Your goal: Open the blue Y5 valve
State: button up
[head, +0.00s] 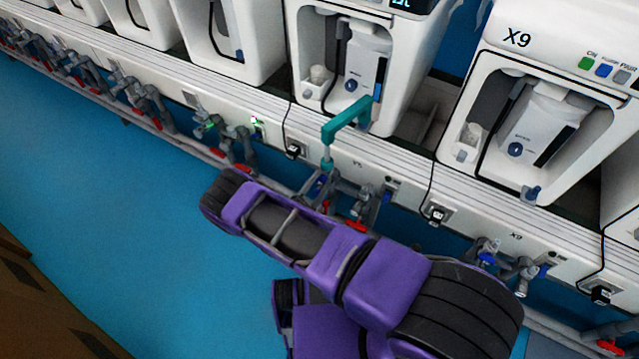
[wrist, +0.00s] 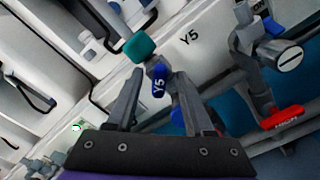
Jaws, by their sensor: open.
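The blue Y5 valve handle (wrist: 158,82), marked "Y5", shows in the wrist view just below the teal piece. My gripper (wrist: 157,76) is open, with one dark finger on each side of the blue handle. I cannot tell whether either finger touches it. More blue shows lower down between the fingers. In the head view the teal bent pipe (head: 346,118) rises above the valve group, and my purple arm reaches across in front. My gripper's fingers cannot be made out there.
Beside the Y5 valve is another grey fitting with a red lever (wrist: 284,117). A white panel (wrist: 205,60) carries the Y5 label. The blue floor (head: 110,200) at left is clear.

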jog(key=shift+w+d, duration=0.1)
jog(key=shift+w, duration=0.05)
jog(key=shift+c, duration=0.3)
grip_shut()
jog(key=shift+n, duration=0.4)
jog(key=n, duration=0.3)
jog(key=shift+r+n, duration=0.1)
jog(key=shift+n, duration=0.3)
jog(key=n, duration=0.4)
jog(key=shift+w+a, duration=0.1)
jog(key=shift+a, duration=0.1)
